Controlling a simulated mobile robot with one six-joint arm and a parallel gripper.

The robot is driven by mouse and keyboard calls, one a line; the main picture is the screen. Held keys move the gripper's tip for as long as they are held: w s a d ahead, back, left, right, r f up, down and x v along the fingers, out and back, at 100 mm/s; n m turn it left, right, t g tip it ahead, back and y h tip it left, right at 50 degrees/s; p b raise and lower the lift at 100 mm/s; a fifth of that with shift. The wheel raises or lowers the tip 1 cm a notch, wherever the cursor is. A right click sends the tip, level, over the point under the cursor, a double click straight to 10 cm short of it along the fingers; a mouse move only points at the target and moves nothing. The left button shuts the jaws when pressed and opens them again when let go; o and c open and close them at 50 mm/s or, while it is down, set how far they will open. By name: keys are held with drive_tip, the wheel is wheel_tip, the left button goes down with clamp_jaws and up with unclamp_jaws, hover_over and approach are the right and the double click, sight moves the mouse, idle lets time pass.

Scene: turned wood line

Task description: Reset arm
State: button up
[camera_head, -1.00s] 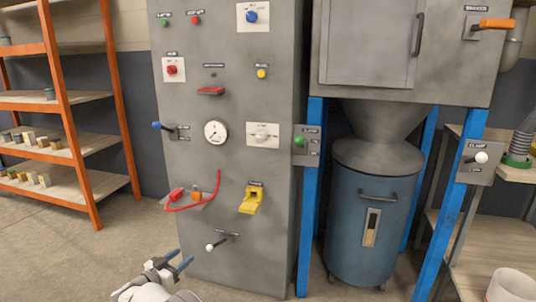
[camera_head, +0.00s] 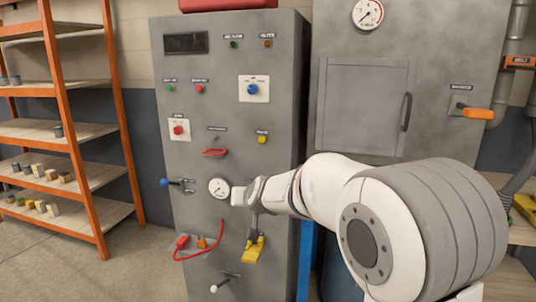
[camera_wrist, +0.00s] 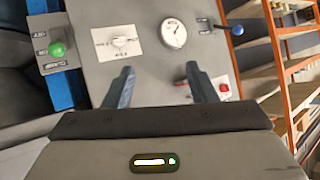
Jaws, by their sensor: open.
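My white and grey arm (camera_head: 330,190) stretches from the lower right across the front of the grey control cabinet (camera_head: 190,80). In the wrist view my gripper (camera_wrist: 159,75) is open, with its two dark fingers apart and nothing between them. Beyond the fingers, upside down, are the cabinet's white-plated rotary knob (camera_wrist: 121,41) and round gauge (camera_wrist: 173,33). In the head view the gauge (camera_head: 219,187) shows just left of my wrist, while the arm hides the knob. I cannot tell how far the fingertips are from the panel.
The cabinet carries a blue-tipped lever (camera_head: 166,182), a red cable (camera_head: 222,240), a yellow switch (camera_head: 253,250) and a white-tipped lever (camera_head: 214,288). A hopper door (camera_head: 365,105) is behind my arm. Orange shelving (camera_head: 88,190) stands left; the floor (camera_head: 135,265) between is clear.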

drive_tip(key=s+d+r+g+h+p, duration=0.1)
drive_tip(key=s+d+g+p, duration=0.2)
drive_tip(key=s+d, duration=0.4)
drive_tip(key=s+d+r+m+g+h+p, duration=0.1)
drive_tip(key=s+d+p, duration=0.3)
drive_tip(key=s, duration=1.3)
drive_tip(key=s+d+r+g+h+p, duration=0.1)
drive_tip(key=s+d+r+g+p, duration=0.2)
drive_tip(key=s+d, duration=0.7)
drive_tip(key=shift+s+g+h+p, duration=0.4)
drive_tip(key=shift+s+g+p, duration=0.4)
drive_tip(key=shift+s, duration=0.2)
drive_tip(key=shift+c, duration=0.3)
